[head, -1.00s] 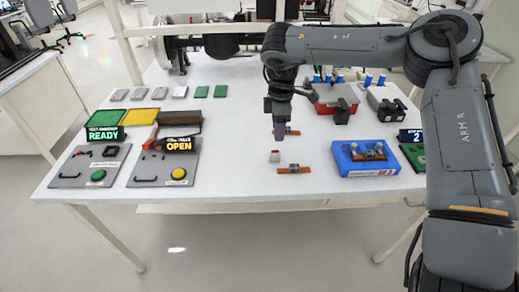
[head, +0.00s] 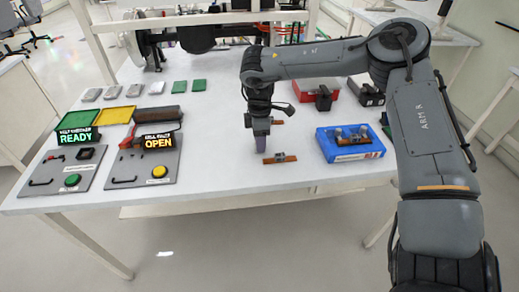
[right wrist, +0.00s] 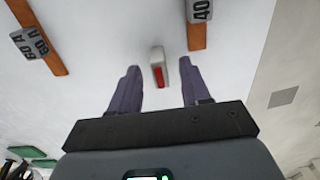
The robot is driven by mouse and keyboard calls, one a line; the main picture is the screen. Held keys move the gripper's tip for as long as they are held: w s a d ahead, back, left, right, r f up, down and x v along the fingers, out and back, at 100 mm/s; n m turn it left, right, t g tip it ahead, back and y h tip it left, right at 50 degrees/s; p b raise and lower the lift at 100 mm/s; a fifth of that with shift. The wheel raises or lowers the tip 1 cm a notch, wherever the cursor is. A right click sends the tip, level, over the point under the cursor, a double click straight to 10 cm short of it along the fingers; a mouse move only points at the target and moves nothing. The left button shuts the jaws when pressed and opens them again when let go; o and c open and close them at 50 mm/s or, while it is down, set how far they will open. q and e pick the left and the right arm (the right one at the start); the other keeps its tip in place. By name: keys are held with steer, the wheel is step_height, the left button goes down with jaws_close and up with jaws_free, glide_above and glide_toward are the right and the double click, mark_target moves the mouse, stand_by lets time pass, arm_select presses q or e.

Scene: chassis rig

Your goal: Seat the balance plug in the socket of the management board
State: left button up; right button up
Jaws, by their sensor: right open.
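A small white block with a red face (right wrist: 158,67), perhaps the balance plug, lies on the white table in the right wrist view. My right gripper (right wrist: 159,68) is open, with one purple finger on each side of the block and a gap on both sides. In the head view my right gripper (head: 261,150) points down low over the table and hides the block. A green piece (head: 387,131), perhaps part of the management board, shows behind my right arm, mostly hidden; I cannot see a socket. My left gripper is not in view.
An orange strip with a grey block (head: 279,158) lies close right of the gripper. A blue tray (head: 373,151) stands further right, a red box (head: 318,99) behind. Two panels (head: 150,160) with signs READY and OPEN stand left. The table between panels and gripper is clear.

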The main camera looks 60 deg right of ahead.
steer(key=shift+f, duration=0.75)
steer(key=shift+c, duration=0.7)
jaws_close()
steer(key=shift+w+r, duration=0.1)
steer(key=shift+r, duration=0.1)
